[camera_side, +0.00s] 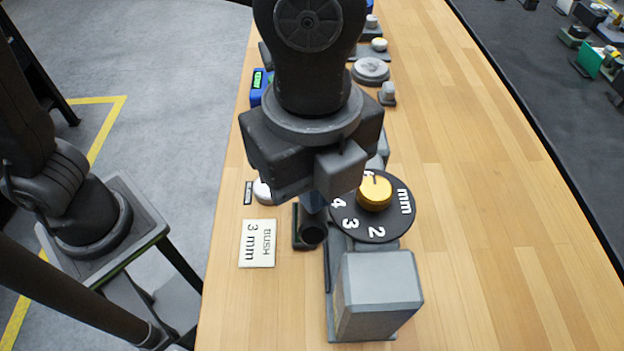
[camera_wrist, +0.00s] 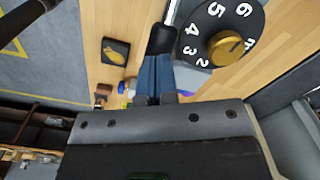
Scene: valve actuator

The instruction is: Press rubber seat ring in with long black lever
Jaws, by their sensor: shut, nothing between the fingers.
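A black rounded handle end (camera_side: 313,233), which looks like the long black lever, shows just below my gripper (camera_side: 313,203) in the side view. It also shows in the wrist view (camera_wrist: 161,39), right at the tips of my blue fingers (camera_wrist: 154,75). My fingers are together with nothing between them. I cannot tell whether they touch the handle. A black dial (camera_side: 398,222) with white numbers and a gold knob (camera_side: 375,191) is beside it on the grey fixture (camera_side: 377,285). I cannot make out the rubber seat ring; my gripper body hides part of the fixture.
A card reading "BUSH 3 mm" (camera_side: 258,243) lies left of the fixture. A round grey part (camera_side: 370,71), a blue device with a green display (camera_side: 258,84) and small parts stand farther back. The wooden bench is clear on the right.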

